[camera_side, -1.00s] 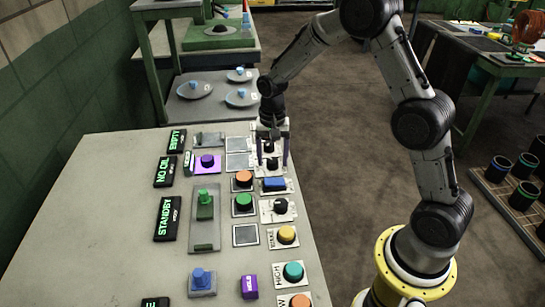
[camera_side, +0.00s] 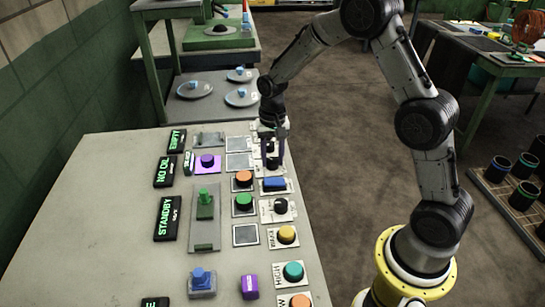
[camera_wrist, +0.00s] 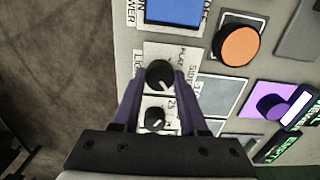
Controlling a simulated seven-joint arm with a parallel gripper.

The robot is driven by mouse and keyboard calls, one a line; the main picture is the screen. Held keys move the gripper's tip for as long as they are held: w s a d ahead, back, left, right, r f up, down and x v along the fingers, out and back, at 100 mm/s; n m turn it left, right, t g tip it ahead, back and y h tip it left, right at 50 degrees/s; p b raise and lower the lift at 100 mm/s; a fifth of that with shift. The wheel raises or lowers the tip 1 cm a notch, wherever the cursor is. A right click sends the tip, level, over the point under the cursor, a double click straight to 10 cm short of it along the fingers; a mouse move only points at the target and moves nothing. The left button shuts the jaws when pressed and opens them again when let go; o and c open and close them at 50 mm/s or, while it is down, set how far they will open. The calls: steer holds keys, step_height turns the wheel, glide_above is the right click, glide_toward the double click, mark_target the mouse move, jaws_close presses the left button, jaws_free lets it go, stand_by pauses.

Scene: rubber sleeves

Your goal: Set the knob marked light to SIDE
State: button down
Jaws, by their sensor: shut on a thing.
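The light knob (camera_wrist: 159,73) is a round black knob on a white plate in the wrist view. The plate's lettering is partly covered; LI shows on the left and a word like SIDE at the upper right. My gripper (camera_wrist: 159,78) has its two purple fingers on either side of this knob and is shut on it. In the side view my gripper (camera_side: 273,158) reaches down onto the far end of the right column of controls, hiding most of the knob. A pale mark on the knob seems to lie toward its lower right in the wrist view.
A second black knob (camera_wrist: 155,119) sits just behind, between my fingers. A blue rocker (camera_side: 274,184), an orange button (camera_side: 243,178) and another black knob (camera_side: 281,206) are close by. The bench's left part (camera_side: 95,220) is mostly clear.

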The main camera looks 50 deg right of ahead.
mark_target(272, 159)
steer(key=n, duration=0.5)
steer(key=shift+r, duration=0.1)
steer(key=shift+n, duration=2.4)
steer(key=shift+c, duration=2.2)
jaws_free()
step_height(272, 159, up, 14)
